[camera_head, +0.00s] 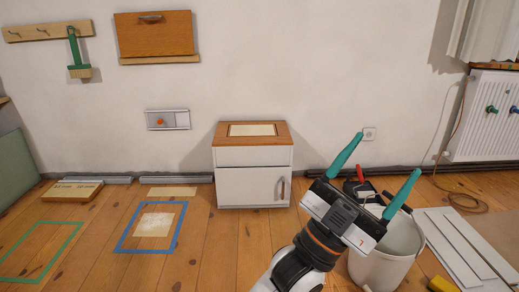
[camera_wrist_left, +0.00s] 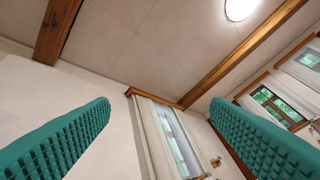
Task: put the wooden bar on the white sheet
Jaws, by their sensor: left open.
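A light wooden bar (camera_head: 72,191) with dark markings lies on the floor at the left, near the wall. A pale, whitish sheet (camera_head: 155,224) lies flat on the floor inside a blue tape outline, to the right of the bar. Nothing is on the sheet. My left gripper (camera_head: 387,155) is raised at the right, well away from both, with its teal fingers spread wide. In the left wrist view the open fingers (camera_wrist_left: 160,125) have nothing between them and point toward the ceiling and window. My right gripper is not in view.
A white cabinet (camera_head: 252,185) with a wooden top stands against the wall. A white bucket (camera_head: 378,268) is behind my left gripper. White panels (camera_head: 452,250) lie at the right. Green tape (camera_head: 40,276) marks the floor at left. The floor between blue tape and cabinet is clear.

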